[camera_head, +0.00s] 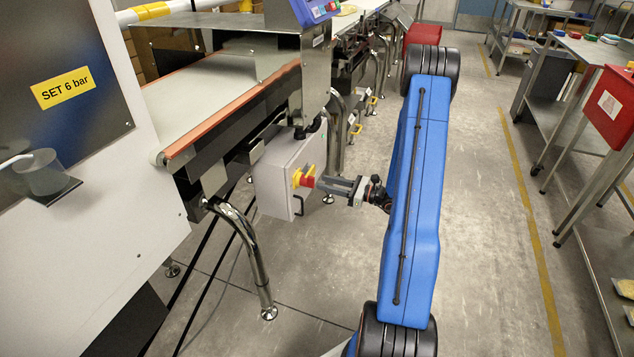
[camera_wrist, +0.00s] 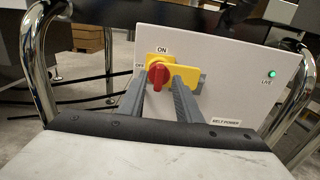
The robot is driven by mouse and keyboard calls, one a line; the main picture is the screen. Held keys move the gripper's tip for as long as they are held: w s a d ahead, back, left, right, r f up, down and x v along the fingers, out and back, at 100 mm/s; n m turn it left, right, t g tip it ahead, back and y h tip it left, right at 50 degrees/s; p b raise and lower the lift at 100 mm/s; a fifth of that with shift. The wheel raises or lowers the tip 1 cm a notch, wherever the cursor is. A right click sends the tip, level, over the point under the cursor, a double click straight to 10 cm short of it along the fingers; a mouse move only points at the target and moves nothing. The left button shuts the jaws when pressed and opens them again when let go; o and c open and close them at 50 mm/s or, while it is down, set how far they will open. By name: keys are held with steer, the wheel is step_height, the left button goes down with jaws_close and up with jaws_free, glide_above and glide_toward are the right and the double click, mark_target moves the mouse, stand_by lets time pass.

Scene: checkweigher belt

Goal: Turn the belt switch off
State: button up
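The belt switch is a red knob (camera_wrist: 160,74) on a yellow plate (camera_wrist: 157,59), on the front of a grey box. It also shows in the head view (camera_head: 308,177). ON is printed above the knob and OFF to its left. The knob's grip looks upright, toward ON. A green LIVE lamp (camera_wrist: 271,74) glows at the right of the panel. My gripper (camera_wrist: 160,88) is open, its fingers apart on the left and right of the knob. It also shows in the head view (camera_head: 322,184), close in front of the switch. I cannot tell whether a finger touches the knob.
The grey box (camera_head: 272,178) hangs under the conveyor belt (camera_head: 215,85), near a bent chrome leg (camera_head: 250,240). A white cabinet (camera_head: 75,200) stands at the left. Steel tables and a red bin (camera_head: 608,105) stand at the right.

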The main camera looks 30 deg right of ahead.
mark_target(314, 180)
steer(key=shift+x, duration=2.15)
jaws_close()
